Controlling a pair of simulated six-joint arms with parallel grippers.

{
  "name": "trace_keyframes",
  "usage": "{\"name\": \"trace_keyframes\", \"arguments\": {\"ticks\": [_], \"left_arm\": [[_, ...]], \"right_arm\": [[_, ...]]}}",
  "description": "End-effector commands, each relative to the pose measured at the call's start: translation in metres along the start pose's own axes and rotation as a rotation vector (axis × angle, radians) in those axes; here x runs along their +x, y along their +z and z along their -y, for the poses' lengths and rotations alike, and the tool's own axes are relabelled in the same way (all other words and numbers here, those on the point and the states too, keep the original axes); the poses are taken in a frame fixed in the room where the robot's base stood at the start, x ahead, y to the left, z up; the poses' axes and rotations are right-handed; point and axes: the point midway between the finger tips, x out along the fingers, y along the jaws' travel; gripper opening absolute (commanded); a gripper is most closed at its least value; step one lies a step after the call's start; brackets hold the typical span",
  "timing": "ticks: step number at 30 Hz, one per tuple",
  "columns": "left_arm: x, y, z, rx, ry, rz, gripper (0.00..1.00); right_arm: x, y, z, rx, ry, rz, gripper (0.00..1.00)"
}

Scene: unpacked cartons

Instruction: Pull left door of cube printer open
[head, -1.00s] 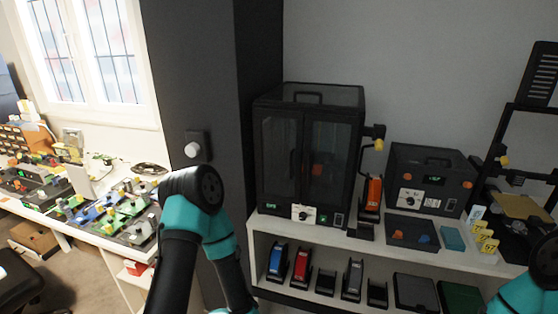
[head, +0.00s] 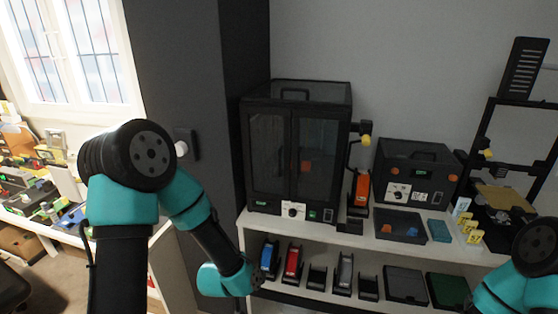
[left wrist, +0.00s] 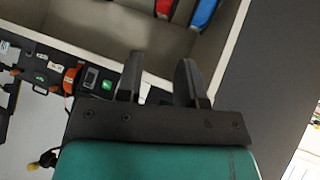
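The cube printer (head: 296,208) is a black box on the white shelf's top, with two dark glazed front doors. Its left door (head: 267,155) and right door (head: 317,160) both look shut, with a seam between them. In the head view my left arm reaches in front of the shelf's left end, below the printer; its fingers cannot be made out there. In the left wrist view my left gripper (left wrist: 160,62) has its two dark fingers apart with nothing between them. The printer's doors are not clearly visible in that view. My right gripper is not in view; only part of the right arm shows.
The white shelf (head: 355,249) holds red, blue and dark holders on its lower level. A smaller black machine (head: 413,172) and an orange-and-black item (head: 362,188) stand right of the printer. A dark column (head: 190,75) rises to the left.

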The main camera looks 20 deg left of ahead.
Motion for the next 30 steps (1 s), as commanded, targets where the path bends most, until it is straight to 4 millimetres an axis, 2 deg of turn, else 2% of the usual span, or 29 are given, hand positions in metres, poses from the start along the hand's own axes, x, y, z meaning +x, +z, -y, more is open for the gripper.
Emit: {"name": "trace_keyframes", "arguments": {"ticks": [1,6,12,15,18,21,30], "left_arm": [[-0.011,-0.025,-0.005,0.025,0.000,-0.071,0.35],[-0.053,-0.100,-0.020,0.108,-0.009,-0.300,0.35],[-0.120,-0.177,-0.040,0.188,-0.027,-0.570,0.35],[-0.153,-0.205,-0.048,0.216,-0.037,-0.684,0.35],[-0.176,-0.222,-0.053,0.234,-0.046,-0.760,0.35],[-0.187,-0.230,-0.055,0.242,-0.051,-0.797,0.35],[-0.189,-0.231,-0.056,0.243,-0.052,-0.802,0.35]], "right_arm": [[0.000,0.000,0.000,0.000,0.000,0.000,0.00],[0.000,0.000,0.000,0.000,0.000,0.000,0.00],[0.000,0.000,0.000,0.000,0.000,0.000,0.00],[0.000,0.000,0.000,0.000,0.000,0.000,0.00],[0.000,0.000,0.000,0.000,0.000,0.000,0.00],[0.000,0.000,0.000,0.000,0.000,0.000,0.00],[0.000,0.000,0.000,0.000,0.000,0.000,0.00]]}}
